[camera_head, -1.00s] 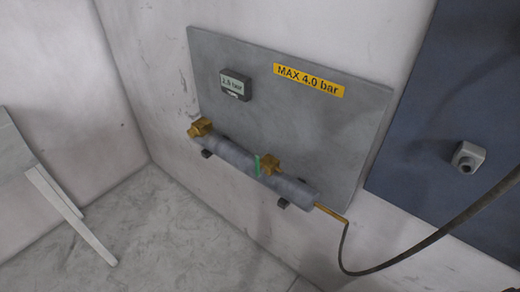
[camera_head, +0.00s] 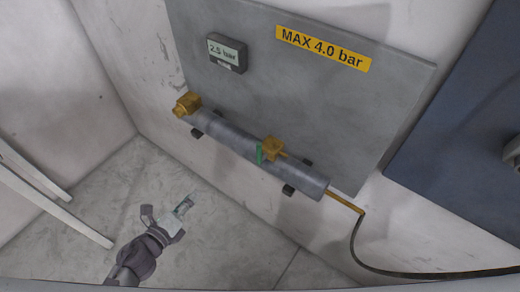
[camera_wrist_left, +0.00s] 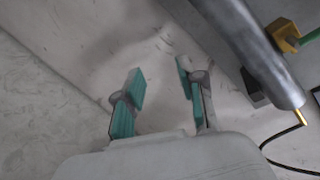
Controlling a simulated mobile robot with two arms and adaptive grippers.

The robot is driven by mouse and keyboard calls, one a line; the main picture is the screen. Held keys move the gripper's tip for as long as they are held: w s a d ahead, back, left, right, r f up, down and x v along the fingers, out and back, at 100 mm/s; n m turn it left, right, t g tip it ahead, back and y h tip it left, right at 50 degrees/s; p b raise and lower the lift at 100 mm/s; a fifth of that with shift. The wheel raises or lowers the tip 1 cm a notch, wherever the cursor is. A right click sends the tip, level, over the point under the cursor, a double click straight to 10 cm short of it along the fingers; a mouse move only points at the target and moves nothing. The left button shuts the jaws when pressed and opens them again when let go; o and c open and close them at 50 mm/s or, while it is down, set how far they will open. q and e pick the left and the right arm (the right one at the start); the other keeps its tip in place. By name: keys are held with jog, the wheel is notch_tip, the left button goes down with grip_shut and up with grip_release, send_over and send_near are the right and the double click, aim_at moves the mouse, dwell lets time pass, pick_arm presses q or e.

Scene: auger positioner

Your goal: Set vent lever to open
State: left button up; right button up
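The vent lever (camera_head: 260,154) is a small green handle at a brass valve (camera_head: 272,147) on the grey cylinder (camera_head: 240,145), which is mounted low on the grey panel. In the left wrist view the green lever (camera_wrist_left: 310,37) shows at the upper right edge beside the brass fitting (camera_wrist_left: 284,36). My left gripper (camera_head: 185,208) is below and left of the cylinder, apart from it. Its two teal-padded fingers (camera_wrist_left: 158,90) are spread with nothing between them. My right gripper is not in view.
A gauge box (camera_head: 227,52) reading about 2.5 bar and a yellow "MAX 4.0 bar" label (camera_head: 323,48) are on the panel (camera_head: 385,100). A brass pipe and dark hose (camera_head: 365,255) leave the cylinder's right end. The floor (camera_head: 225,245) below is clear.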

aim_at(259, 161)
pick_arm(q)
jog(key=s+d+r+m+h, duration=0.2)
jog(key=d+r+m, duration=0.1)
jog(key=r+m, duration=0.25)
jog(key=s+d+r+m+g+h, duration=0.1)
jog(key=d+r+m+h, duration=0.3)
jog(key=r, duration=0.3)
jog(key=s+d+r+m+h, duration=0.1)
jog(key=s+d+r+m, duration=0.15)
jog(key=r+m, duration=0.35)
jog(key=p+x, duration=0.1)
jog(key=x, duration=0.3)
jog(key=p+x, duration=0.2)
jog(key=x, duration=0.3)
jog(key=p+x, duration=0.2)
jog(key=x, duration=0.3)
jog(key=shift+w+f, duration=0.25)
jog(key=shift+f, duration=0.1)
grip_shut()
jog(key=shift+a, duration=0.1)
